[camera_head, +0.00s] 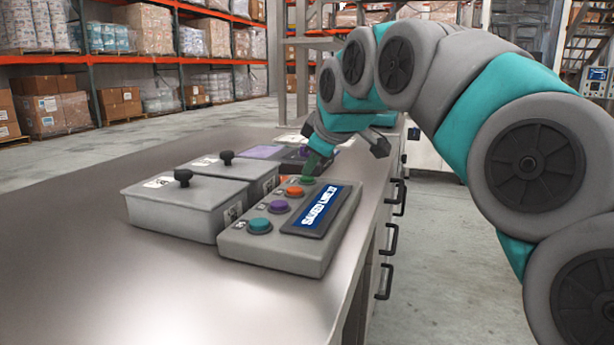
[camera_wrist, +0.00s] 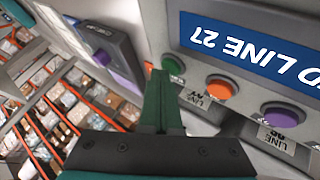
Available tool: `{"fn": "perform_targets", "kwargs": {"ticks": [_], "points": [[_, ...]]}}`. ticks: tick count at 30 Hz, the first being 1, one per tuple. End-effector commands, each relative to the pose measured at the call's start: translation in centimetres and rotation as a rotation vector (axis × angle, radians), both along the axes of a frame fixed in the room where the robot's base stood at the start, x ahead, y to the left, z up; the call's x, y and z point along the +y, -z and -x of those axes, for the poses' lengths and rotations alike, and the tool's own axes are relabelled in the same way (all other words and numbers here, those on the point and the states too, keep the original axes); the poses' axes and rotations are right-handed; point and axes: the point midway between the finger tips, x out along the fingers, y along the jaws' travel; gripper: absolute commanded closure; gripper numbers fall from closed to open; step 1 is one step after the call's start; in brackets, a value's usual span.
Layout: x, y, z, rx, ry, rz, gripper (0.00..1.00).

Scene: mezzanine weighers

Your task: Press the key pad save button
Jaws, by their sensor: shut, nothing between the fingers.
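The key pad (camera_head: 285,258) is a grey sloped box on the steel counter. It has a teal button (camera_head: 259,226), a purple button (camera_head: 279,206), an orange button (camera_head: 295,191) and a green button (camera_head: 307,181). Its blue display (camera_head: 316,208) appears to read "SAVED LINE 27"; part of it shows upside down in the wrist view (camera_wrist: 250,45). My gripper (camera_head: 314,166) is shut and empty, fingertips down at the far end by the green button. In the wrist view the fingertips (camera_wrist: 163,75) are beside the green button (camera_wrist: 174,65); contact is unclear. I cannot tell which button is save.
Two grey lidded boxes (camera_head: 175,213) with black knobs stand left of the key pad. Another dark device with a purple panel (camera_head: 262,152) lies behind them. The counter's front left is bare. Drawer handles (camera_head: 388,240) stick out on its right side.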

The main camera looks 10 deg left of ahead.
Motion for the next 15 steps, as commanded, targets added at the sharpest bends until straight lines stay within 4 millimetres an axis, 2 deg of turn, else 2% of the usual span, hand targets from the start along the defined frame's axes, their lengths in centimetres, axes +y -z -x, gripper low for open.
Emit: {"fn": "perform_targets", "kwargs": {"ticks": [6,15], "points": [[-0.01,-1.32,-0.02,0.0,0.0,0.0,1.0],[0.01,-1.33,0.0,0.0,0.0,0.0,1.0]]}}
